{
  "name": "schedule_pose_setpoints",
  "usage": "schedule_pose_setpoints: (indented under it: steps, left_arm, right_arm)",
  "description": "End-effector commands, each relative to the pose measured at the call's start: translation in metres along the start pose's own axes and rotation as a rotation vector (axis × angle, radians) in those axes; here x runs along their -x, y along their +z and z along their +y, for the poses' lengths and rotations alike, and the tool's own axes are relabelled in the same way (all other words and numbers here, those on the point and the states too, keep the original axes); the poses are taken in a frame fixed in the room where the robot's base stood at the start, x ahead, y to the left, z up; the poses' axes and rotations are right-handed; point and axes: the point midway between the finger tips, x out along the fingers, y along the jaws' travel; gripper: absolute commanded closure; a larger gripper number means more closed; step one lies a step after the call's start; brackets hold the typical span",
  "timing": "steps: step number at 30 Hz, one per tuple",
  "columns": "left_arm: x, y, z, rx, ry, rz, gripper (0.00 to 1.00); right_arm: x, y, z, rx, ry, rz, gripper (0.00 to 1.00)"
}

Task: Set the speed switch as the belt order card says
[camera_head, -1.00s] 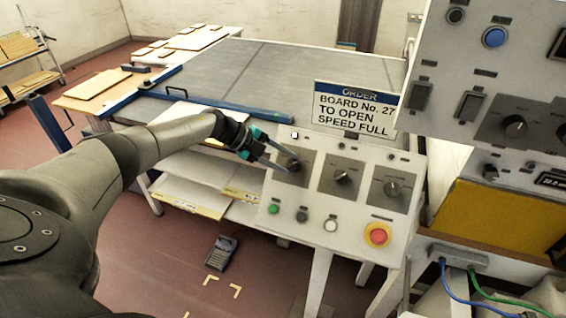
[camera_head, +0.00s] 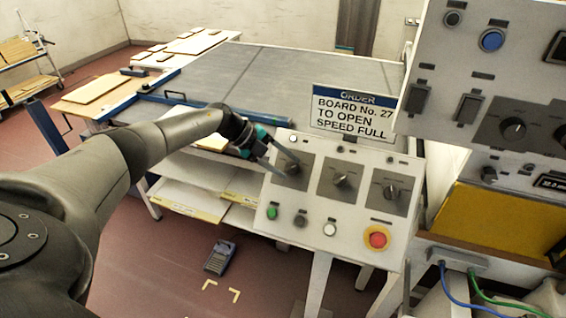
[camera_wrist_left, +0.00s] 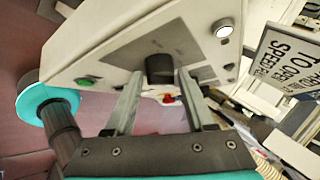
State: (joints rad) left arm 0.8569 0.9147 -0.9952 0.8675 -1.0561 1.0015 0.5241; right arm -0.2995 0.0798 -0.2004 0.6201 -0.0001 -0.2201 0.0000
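The order card (camera_head: 352,116) stands above the control panel (camera_head: 322,212) and reads "BOARD No. 27 TO OPEN SPEED FULL". The sloped panel has three black rotary knobs on grey plates: left (camera_head: 293,169), middle (camera_head: 342,181) and right (camera_head: 391,191). Their labels are too small to read, so I cannot tell which is the speed switch. My left gripper (camera_head: 283,164) is at the left knob. In the left wrist view, its two fingers (camera_wrist_left: 160,82) are apart, with the left knob (camera_wrist_left: 159,68) between their tips and small gaps beside it. My right gripper is not in view.
Below the knobs are green, dark and white buttons and a red emergency button (camera_head: 376,238) on yellow. A second switch panel (camera_head: 455,75) stands close at the right. A grey belt table (camera_head: 225,80) lies behind.

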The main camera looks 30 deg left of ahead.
Motion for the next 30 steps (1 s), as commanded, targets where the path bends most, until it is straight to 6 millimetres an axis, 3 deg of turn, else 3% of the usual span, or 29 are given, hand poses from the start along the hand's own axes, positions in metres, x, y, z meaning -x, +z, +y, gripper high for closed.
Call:
schedule_pose_setpoints:
  steps: [5, 16, 20, 30]
  left_arm:
    - [0.001, 0.001, 0.0, 0.003, -0.001, -0.003, 0.26]
    - [0.01, 0.002, 0.0, 0.004, -0.003, -0.006, 0.26]
    - [0.029, 0.003, 0.001, 0.004, -0.001, -0.007, 0.26]
    - [0.102, 0.003, 0.002, 0.003, -0.001, -0.008, 0.26]
  right_arm:
    - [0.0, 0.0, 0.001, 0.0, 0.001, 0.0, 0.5]
    - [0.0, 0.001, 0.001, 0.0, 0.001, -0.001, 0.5]
    - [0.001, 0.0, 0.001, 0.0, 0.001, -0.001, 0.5]
    - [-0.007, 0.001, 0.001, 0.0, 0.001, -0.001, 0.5]
